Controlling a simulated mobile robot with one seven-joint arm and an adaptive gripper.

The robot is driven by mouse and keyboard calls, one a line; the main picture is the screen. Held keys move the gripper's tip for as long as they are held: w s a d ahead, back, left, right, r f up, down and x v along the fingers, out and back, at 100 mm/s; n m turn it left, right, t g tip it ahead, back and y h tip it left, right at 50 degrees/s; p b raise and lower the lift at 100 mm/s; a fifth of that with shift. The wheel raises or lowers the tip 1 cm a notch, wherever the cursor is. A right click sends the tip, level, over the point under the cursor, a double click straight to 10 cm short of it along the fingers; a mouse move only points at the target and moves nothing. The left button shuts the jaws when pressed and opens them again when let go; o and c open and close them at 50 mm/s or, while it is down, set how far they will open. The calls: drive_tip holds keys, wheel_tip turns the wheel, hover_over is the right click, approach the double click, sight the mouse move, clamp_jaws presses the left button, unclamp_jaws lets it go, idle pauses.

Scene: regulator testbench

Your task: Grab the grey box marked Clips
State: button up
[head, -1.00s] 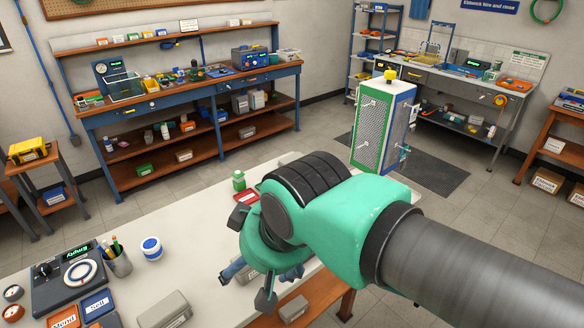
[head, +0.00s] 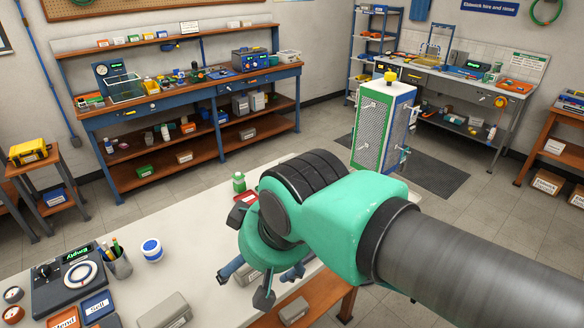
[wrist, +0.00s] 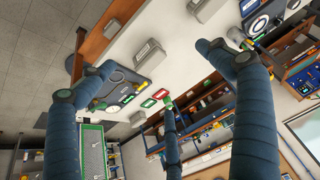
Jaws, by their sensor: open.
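A grey box (head: 165,311) with a white label stands at the near edge of the pale table in the head view. A second grey box (head: 247,277) is partly hidden behind my gripper (head: 259,279). The wrist view shows several grey boxes on the table, one of them (wrist: 150,52) near the middle between the fingers. I cannot read the word Clips on any of them. My gripper (wrist: 160,80) has its three fingers spread, with nothing between them, above the table.
A wooden shelf (head: 318,297) lies below the table's right edge. The table's left middle is clear.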

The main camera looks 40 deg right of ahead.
drive_tip(key=w+d+r+m+g+p, duration=0.1)
drive_tip(key=w+d+r+m+p, duration=0.2)
drive_tip(key=w, duration=0.6)
drive_tip(key=w+d+r+m+p, duration=0.1)
drive_tip(key=w+d+r+p, duration=0.1)
drive_tip(key=w+d+r, duration=0.5)
drive_tip(key=w+d+r+m+g+p, duration=0.1)
drive_tip(key=w+d+r+m+p, duration=0.15)
drive_tip(key=w, duration=0.85)
drive_tip(key=m+g+p, duration=0.4)
drive_tip(key=m+p, duration=0.7)
drive_tip(key=p, duration=0.2)
hover_over(293, 156)
drive_tip(key=s+a, duration=0.2)
drive_tip(key=s, duration=0.1)
wheel_tip(293, 156, down, 27)
drive_tip(key=shift+s+a+f, duration=0.1)
drive_tip(key=shift+a, duration=0.1)
drive_tip(key=shift+f, duration=0.1)
drive_tip(key=shift+f, duration=4.2)
